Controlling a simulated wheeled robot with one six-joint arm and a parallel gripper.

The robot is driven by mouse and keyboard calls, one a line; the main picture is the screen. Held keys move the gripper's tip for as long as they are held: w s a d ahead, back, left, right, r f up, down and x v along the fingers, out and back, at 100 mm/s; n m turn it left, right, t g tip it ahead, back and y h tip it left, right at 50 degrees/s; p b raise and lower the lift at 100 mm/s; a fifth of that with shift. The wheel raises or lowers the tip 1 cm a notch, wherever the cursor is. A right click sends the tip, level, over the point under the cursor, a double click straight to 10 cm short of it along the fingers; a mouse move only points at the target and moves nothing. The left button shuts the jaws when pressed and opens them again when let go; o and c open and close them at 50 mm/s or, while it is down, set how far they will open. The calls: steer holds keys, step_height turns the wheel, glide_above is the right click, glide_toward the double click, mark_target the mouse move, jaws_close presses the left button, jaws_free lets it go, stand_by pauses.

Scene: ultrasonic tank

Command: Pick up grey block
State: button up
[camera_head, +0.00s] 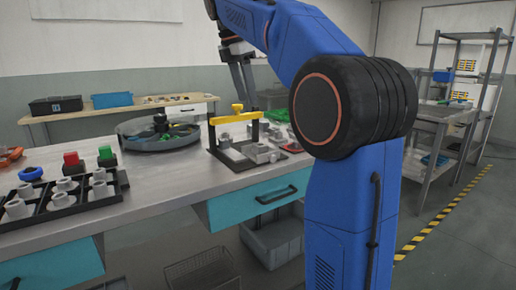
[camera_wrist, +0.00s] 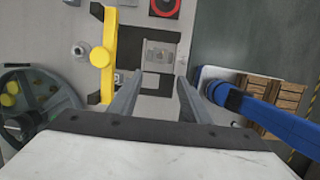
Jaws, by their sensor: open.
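Grey blocks (camera_head: 262,153) sit on a black plate on the bench, below a yellow-topped fixture (camera_head: 241,116). I cannot tell for certain which one is the task's grey block. In the wrist view, a light grey block (camera_wrist: 160,55) lies on the dark plate, ahead of and between the fingertips. My gripper (camera_wrist: 160,77) is open and empty, pointing down, with the block apart from the fingers. The yellow bar (camera_wrist: 104,55) stands just left of the fingers in the wrist view.
A round grey tank (camera_head: 158,134) with coloured parts stands left of the fixture. A green tray (camera_head: 279,115) lies behind the fixture. The bench between rack and fixture is clear.

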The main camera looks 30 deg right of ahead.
glide_toward(260, 149)
steer(key=d+f, duration=0.1)
steer(key=f, duration=0.1)
steer(key=w+d+f, duration=0.1)
steer(key=f, duration=0.2)
steer(key=w+d+f, duration=0.1)
steer(key=f, duration=0.1)
steer(key=shift+w+d+f, duration=0.2)
steer(key=shift+d+f, duration=0.05)
steer(key=shift+f, duration=0.05)
steer(key=c, duration=1)
steer(key=shift+r, duration=0.1)
